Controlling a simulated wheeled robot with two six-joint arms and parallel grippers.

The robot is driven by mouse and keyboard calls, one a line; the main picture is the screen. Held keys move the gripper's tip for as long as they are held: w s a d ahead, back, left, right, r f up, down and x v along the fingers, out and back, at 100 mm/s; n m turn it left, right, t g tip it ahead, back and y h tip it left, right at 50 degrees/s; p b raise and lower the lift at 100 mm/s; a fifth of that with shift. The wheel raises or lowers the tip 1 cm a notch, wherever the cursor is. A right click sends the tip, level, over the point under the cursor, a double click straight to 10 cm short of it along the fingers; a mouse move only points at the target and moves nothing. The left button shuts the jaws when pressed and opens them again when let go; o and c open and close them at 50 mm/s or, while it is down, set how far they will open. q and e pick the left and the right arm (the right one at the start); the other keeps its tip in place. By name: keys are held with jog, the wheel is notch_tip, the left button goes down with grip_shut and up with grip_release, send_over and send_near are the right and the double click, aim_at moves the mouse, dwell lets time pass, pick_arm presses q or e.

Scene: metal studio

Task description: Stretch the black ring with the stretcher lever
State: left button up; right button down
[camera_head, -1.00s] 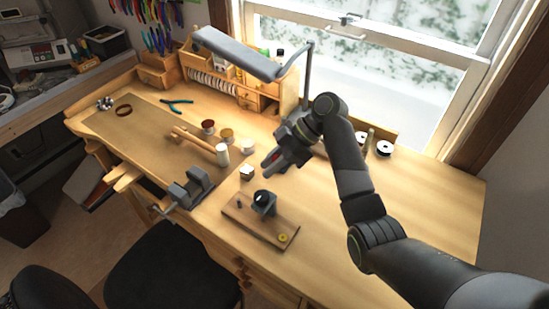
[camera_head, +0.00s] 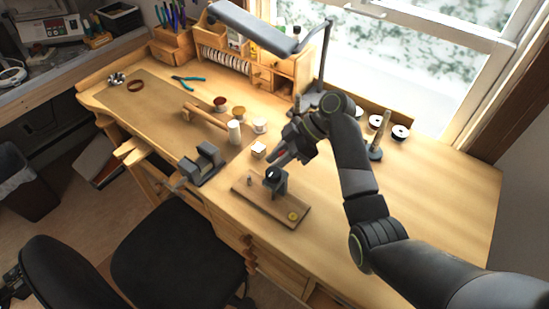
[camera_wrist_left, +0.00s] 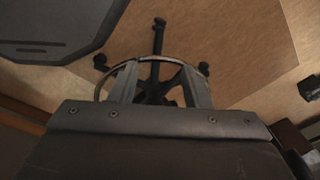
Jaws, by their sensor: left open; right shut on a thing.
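A small grey stretcher-like device (camera_head: 280,187) with a dark round top stands on a wooden base board (camera_head: 252,196) near the bench front. I cannot tell which part is its lever. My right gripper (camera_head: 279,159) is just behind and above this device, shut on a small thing. Its fingers hide what it holds, and I cannot tell whether it touches the device. I cannot make out the black ring for certain. My left gripper (camera_wrist_left: 159,70) is open and empty in the left wrist view, above the floor and a chair base.
A white block (camera_head: 258,149) stands left of my right gripper. A grey vise (camera_head: 203,163) and a wooden mallet (camera_head: 207,117) are further left. A lamp (camera_head: 252,27) overhangs the back. A dark post (camera_head: 377,145) stands right of my arm. The bench's right part is clear. A black chair (camera_head: 175,262) stands in front.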

jog(key=shift+d+f, duration=0.4)
jog(key=shift+f, duration=0.05)
jog(key=c, duration=1.4)
grip_release()
jog(key=shift+w, duration=0.15)
jog(key=shift+o, duration=0.8)
jog(key=shift+w+d+f, duration=0.1)
jog(key=shift+w+d, duration=0.1)
jog(key=shift+d, duration=0.05)
jog(key=shift+w+d, duration=0.15)
jog(key=shift+s+a+r, duration=0.2)
jog(key=shift+a+r, duration=0.05)
jog(key=shift+w+d+r, duration=0.2)
jog(key=shift+d+r, duration=0.1)
jog(key=shift+d, duration=0.05)
pick_arm(q)
jog(key=shift+w+d+r+p, duration=0.15)
jog(key=shift+r+p, duration=1.85)
pick_arm(e)
jog(key=v, duration=1.6)
jog(key=shift+r, duration=0.2)
